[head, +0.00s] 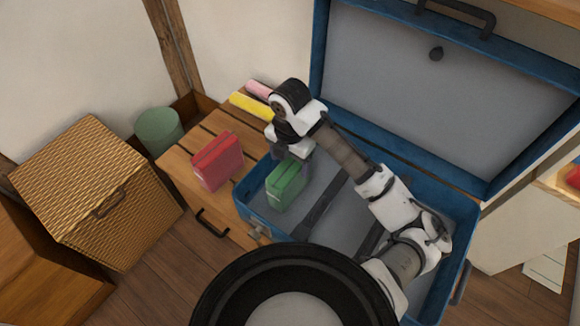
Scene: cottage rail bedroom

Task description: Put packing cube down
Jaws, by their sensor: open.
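A green packing cube (286,185) stands upright inside the open blue suitcase (468,215), at its left end near the front wall. My gripper (291,156) is open and just above the green cube's top edge. I cannot tell whether the fingers touch it, and the fingertips are partly hard to make out. A red packing cube (217,162) stands upright on the slatted wooden bench (180,165), left of the suitcase.
The suitcase lid (400,85) stands raised at the back. Yellow (252,105) and pink (258,88) rolls lie on the bench's far end. A wicker hamper (80,185) and a green bin (158,128) stand left. Grey suitcase floor around dark straps is bare.

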